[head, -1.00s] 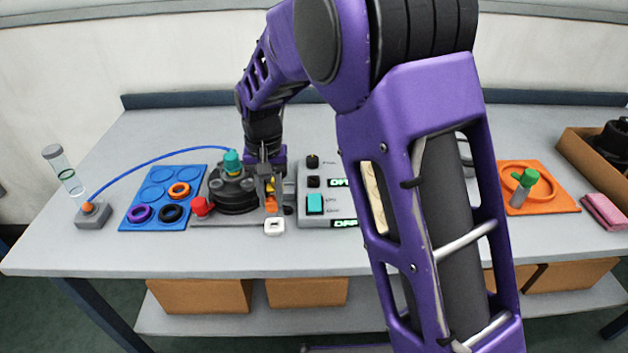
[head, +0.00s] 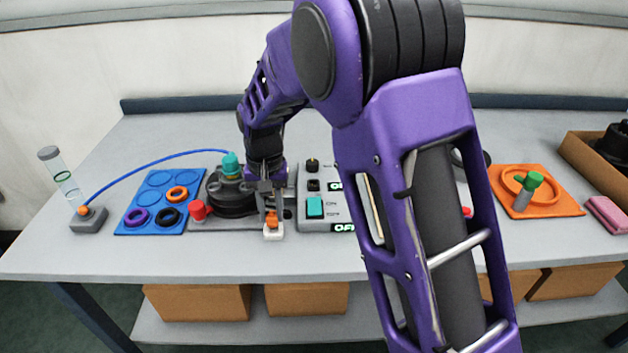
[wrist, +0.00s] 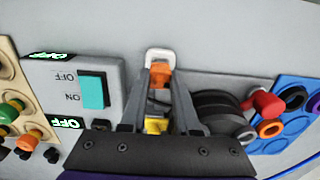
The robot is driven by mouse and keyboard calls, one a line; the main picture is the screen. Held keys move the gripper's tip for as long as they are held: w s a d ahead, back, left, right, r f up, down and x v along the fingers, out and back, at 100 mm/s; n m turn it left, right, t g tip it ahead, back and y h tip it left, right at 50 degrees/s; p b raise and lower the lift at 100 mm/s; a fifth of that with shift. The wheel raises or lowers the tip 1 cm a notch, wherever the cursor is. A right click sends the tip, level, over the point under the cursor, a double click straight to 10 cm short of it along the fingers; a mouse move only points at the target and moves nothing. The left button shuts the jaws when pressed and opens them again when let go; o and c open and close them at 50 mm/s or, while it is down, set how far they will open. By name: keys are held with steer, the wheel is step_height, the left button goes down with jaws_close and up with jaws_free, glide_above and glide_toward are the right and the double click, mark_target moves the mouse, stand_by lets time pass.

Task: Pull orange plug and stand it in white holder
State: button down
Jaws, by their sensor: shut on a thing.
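My gripper (head: 271,211) is shut on the orange plug (head: 272,219), and its fingers reach down in front of the dark tank (head: 232,197). The plug is at the white holder (head: 273,235), a small block near the front of the tank base. In the wrist view the plug (wrist: 160,75) sits between my fingertips (wrist: 158,84), right by the white holder (wrist: 158,54). The plug looks upright. I cannot tell whether its lower end is inside the holder or just above it. A yellow part (wrist: 156,125) shows between the fingers nearer the palm.
A control box (head: 326,196) with a teal switch and OFF displays stands close to the right. A red knob (head: 198,210) and a blue mat with rings (head: 145,220) lie left. A blue hose (head: 150,168) arches to the tank's teal cap. The table front is clear.

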steer(key=shift+f, duration=0.15)
steer(key=shift+f+b, duration=0.65)
steer(key=shift+f, duration=0.3)
steer(key=shift+c, duration=0.4)
jaws_free()
stand_by(0.4)
step_height(320, 180, up, 9)
steer(key=p, duration=0.6)
steer(key=shift+f, duration=0.2)
